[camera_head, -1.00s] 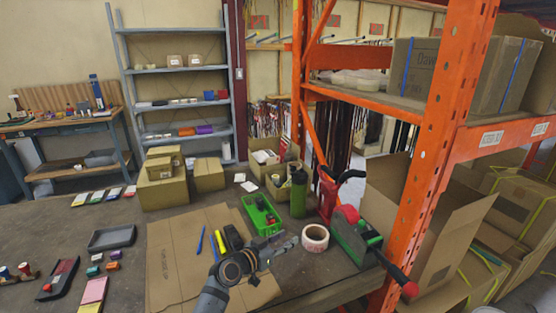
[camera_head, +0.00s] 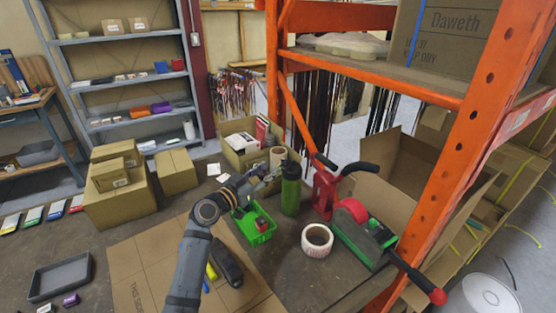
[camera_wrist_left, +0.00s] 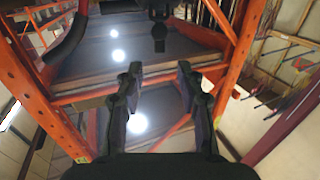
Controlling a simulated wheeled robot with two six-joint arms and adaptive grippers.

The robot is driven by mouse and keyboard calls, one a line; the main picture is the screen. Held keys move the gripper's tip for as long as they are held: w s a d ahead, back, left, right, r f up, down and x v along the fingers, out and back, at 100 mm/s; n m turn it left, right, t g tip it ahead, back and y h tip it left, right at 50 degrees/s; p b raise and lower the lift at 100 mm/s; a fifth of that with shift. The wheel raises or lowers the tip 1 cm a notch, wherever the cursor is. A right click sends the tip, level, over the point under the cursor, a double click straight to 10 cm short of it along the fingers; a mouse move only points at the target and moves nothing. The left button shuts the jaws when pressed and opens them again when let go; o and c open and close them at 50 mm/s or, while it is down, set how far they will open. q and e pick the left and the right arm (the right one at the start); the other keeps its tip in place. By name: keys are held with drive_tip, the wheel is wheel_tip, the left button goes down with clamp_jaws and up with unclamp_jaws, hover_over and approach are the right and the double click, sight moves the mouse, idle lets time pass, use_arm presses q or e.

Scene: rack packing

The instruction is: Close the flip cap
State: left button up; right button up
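The green bottle (camera_head: 291,190) stands upright on the table in the head view, with a dark cap (camera_head: 291,169) on top. Whether its flip lid is up or down is too small to tell. My left gripper (camera_head: 268,172) is just left of the bottle near cap height; whether it touches cannot be told. In the left wrist view, the fingers of my left gripper (camera_wrist_left: 158,85) are apart with nothing clearly between them. The bottle cannot be made out in that view. My right gripper is out of view.
A green basket (camera_head: 256,228) sits below the left gripper and a box of goods (camera_head: 233,158) stands behind it. A tape roll (camera_head: 317,240), a red-and-green tool (camera_head: 360,230) and the orange rack post (camera_head: 455,150) are to the right. Flat cardboard (camera_head: 130,280) lies in front.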

sight(282, 161)
use_arm(q)
drive_tip(key=x, duration=0.5)
drive_tip(key=shift+w+d+p, duration=0.1)
drive_tip(key=shift+w+p, duration=0.05)
drive_tip(key=shift+p, duration=0.25)
drive_tip(key=shift+w+d, duration=0.2)
drive_tip(key=shift+w, duration=0.05)
drive_tip(key=shift+w+d, duration=0.15)
drive_tip(key=shift+w, duration=0.1)
drive_tip(key=c, duration=0.7)
clamp_jaws()
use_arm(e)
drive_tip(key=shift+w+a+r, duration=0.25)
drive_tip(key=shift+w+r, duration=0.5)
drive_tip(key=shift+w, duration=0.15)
